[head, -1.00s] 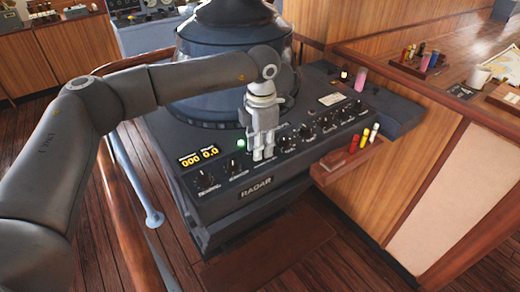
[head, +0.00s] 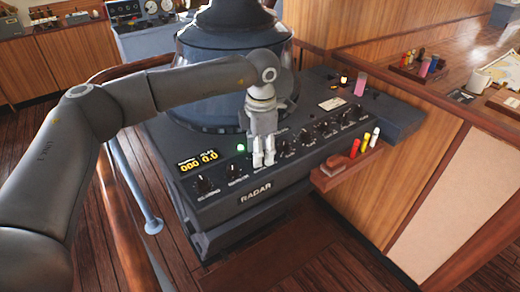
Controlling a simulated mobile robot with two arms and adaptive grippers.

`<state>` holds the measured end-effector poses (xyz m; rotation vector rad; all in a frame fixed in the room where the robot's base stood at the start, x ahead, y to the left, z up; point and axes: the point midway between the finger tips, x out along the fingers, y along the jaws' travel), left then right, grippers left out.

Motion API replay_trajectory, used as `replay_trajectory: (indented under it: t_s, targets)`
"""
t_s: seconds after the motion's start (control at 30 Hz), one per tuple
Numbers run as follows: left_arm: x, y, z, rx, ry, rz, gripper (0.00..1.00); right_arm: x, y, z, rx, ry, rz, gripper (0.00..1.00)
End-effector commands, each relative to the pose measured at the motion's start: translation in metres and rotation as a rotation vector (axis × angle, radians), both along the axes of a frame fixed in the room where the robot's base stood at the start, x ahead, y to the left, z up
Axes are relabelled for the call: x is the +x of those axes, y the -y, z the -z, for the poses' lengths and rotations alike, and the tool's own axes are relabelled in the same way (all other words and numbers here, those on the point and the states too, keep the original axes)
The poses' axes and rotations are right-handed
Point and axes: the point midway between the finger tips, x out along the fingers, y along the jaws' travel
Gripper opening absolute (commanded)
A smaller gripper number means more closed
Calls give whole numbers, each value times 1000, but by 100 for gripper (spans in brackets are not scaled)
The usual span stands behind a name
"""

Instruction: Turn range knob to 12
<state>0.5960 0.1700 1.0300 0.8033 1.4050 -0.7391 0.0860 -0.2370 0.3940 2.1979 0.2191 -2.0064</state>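The black radar console (head: 215,212) stands in the middle of the head view, with a row of black knobs along its sloping panel. My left gripper (head: 263,158) points down at this row, between the second knob from the left (head: 236,170) and a knob to its right (head: 286,147). Its two pale fingertips are close together with a narrow dark gap. They cover the panel spot there, so I cannot tell whether a knob is between them. The knob labels are too small to read surely, so I cannot pick out the range knob. My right gripper is out of view.
A yellow display (head: 198,161) and a green light (head: 241,147) sit left of the gripper. A small wooden shelf (head: 345,168) with coloured markers juts out at the console's right. A pink cylinder (head: 360,84) stands at the back right. A wooden rail runs along the left.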

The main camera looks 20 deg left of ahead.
Motion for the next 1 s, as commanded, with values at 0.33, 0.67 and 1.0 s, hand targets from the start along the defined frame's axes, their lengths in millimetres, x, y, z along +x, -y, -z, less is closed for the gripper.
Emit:
replay_trajectory:
  t_s: [0.33,0.67,1.0]
  targets:
    - [0,0,-2,1,-1,-1,47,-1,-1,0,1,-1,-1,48]
    - [-1,2,-56,-1,3,-1,47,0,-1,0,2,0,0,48]
    - [-4,3,-112,0,0,0,47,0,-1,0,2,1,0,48]
